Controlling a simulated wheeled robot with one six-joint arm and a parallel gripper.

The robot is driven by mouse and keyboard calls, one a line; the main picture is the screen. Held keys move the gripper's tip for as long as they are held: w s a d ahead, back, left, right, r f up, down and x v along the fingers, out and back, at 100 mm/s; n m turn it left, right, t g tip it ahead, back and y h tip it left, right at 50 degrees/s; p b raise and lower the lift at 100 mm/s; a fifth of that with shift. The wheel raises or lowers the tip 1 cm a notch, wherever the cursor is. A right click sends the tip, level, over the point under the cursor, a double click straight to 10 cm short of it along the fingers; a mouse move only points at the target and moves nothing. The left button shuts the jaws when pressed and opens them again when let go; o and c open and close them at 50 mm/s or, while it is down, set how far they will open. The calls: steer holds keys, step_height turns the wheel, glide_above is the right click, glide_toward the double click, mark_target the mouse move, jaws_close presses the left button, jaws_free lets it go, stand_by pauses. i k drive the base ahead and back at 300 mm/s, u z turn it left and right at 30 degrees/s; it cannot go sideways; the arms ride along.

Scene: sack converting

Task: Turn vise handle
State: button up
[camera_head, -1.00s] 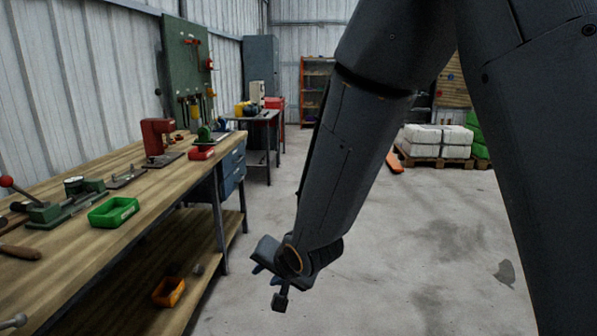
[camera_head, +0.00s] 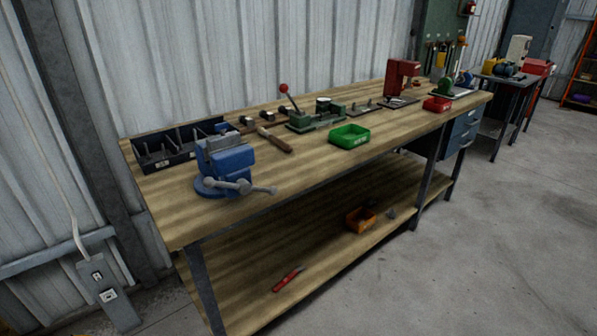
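A blue bench vise (camera_head: 226,163) stands near the left front corner of the wooden workbench. Its grey metal handle (camera_head: 241,187) is on the side facing the room and lies roughly level, with a knob at each end. The vise stands clear and nothing touches its handle. My gripper and arm do not show in the current head view.
The workbench (camera_head: 330,163) also holds a dark divided tray (camera_head: 172,148), a hammer (camera_head: 274,139), a green bin (camera_head: 349,136) and a red press (camera_head: 401,77). A lower shelf (camera_head: 262,272) carries an orange bin (camera_head: 360,220) and red-handled tool (camera_head: 288,279). The floor (camera_head: 470,240) is clear at right.

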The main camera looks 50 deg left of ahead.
mark_target(243, 185)
steer(key=u, duration=1.8)
